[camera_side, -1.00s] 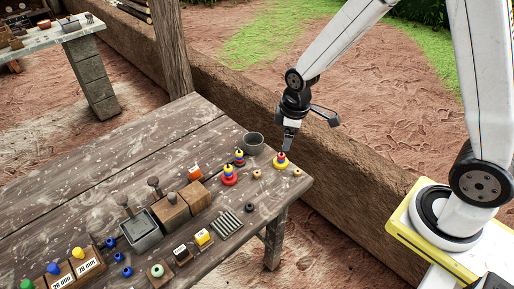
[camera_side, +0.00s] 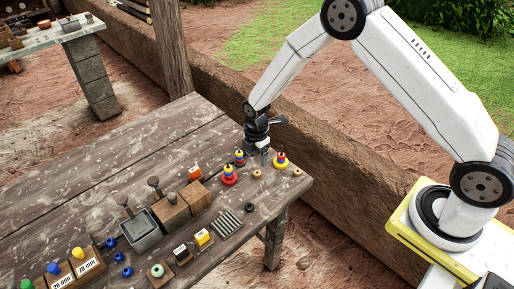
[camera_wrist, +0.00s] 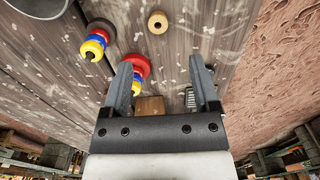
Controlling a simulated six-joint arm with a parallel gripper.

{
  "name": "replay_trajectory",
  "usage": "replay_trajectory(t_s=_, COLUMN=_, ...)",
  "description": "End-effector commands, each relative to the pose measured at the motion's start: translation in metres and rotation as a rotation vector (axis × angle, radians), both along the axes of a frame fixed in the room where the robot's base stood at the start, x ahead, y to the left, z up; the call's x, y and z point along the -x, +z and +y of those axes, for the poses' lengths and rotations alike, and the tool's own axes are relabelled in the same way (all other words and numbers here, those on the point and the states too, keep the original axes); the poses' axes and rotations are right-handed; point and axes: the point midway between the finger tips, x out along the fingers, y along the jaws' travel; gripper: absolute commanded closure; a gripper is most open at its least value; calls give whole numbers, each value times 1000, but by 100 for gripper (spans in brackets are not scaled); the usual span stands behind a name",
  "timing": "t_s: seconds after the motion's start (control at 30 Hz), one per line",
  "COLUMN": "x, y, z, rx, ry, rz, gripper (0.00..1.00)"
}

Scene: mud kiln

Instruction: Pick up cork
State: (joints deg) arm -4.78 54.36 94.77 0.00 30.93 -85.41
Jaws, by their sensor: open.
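Two small tan ring-like pieces, which may be cork, lie near the table's right corner in the side view: one piece (camera_side: 257,174) and another piece (camera_side: 298,173). In the wrist view one tan piece with a dark hole (camera_wrist: 157,22) lies at the top, ahead of the fingers. I cannot tell for sure which thing is the cork. My gripper (camera_side: 264,162) is above the table's far right edge, among the stacked toys. In the wrist view my gripper (camera_wrist: 162,84) is open, with nothing held between its fingers.
Stacked ring toys stand close by: a red-based one (camera_side: 229,176), a smaller one (camera_side: 239,158) and a yellow-based one (camera_side: 281,161). A grey cup (camera_wrist: 38,6) shows in the wrist view.

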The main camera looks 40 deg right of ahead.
Motion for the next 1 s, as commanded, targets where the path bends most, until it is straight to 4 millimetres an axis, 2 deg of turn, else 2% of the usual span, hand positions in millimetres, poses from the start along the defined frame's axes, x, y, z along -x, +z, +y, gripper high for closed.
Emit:
replay_trajectory(t_s=0.17, x=0, y=-5, z=0, rx=0, ry=-2, rz=0, gripper=22)
replay_trajectory(t_s=0.43, x=0, y=-24, z=-1, rx=0, ry=-3, rz=1, gripper=22)
replay_trajectory(t_s=0.77, x=0, y=-28, z=-1, rx=0, ry=-4, rz=-1, gripper=22)
replay_trajectory(t_s=1.0, x=-1, y=-47, z=-3, rx=0, ry=-4, rz=2, gripper=22)
